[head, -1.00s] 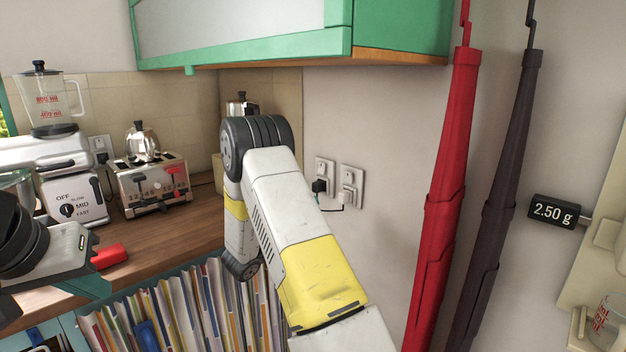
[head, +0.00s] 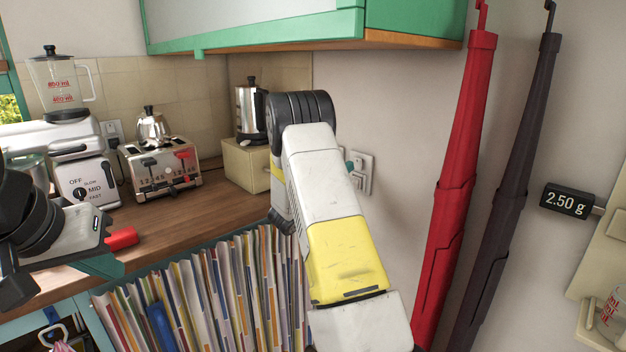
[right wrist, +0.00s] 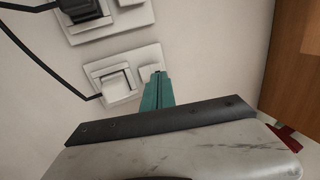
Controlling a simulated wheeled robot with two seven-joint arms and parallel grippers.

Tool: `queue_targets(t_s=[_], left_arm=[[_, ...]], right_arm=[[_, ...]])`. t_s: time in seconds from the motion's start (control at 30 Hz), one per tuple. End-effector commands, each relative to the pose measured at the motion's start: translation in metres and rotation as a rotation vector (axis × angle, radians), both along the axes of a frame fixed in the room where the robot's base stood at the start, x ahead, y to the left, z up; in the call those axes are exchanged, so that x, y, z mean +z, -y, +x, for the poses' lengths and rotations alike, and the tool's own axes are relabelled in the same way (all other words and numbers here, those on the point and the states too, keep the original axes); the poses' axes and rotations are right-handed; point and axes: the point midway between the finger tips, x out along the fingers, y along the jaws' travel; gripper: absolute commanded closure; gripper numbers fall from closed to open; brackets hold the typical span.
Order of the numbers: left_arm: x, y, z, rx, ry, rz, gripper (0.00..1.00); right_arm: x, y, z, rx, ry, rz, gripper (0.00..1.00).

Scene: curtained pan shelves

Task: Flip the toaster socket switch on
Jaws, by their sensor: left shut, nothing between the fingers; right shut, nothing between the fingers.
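Two wall sockets show close up in the right wrist view. The nearer plate (right wrist: 124,74) holds a white plug (right wrist: 116,87) with a dark cord. A white rocker switch (right wrist: 149,75) sits beside that plug. The farther plate (right wrist: 95,30) holds a black plug (right wrist: 83,10). My right gripper (right wrist: 157,77) is shut and empty, its teal tips at the nearer plate's switch; contact is unclear. In the head view my right arm partly hides the sockets (head: 365,172). The toaster (head: 160,180) stands on the counter. My left gripper (head: 103,265) is shut and empty at the left. Which socket feeds the toaster is unclear.
A stand mixer (head: 85,183), a blender (head: 62,85) and a silver kettle (head: 251,110) on a box (head: 246,166) crowd the counter. A green cabinet (head: 415,20) hangs above. Red (head: 455,190) and dark (head: 505,170) folded umbrellas hang to the right of the sockets.

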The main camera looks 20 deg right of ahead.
Motion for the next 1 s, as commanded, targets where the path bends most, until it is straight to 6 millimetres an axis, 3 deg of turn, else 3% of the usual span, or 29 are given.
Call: queue_targets(t_s=[0.23, 1.0], left_arm=[[0.0, 0.0, 0.0, 0.0, 0.0, 0.0, 1.0], [0.0, 0.0, 0.0, 0.0, 0.0, 0.0, 1.0]], right_arm=[[0.007, 0.019, 0.008, 0.0, 0.001, 0.0, 1.0], [0.01, 0.025, 0.01, -0.002, -0.02, 0.05, 1.0]])
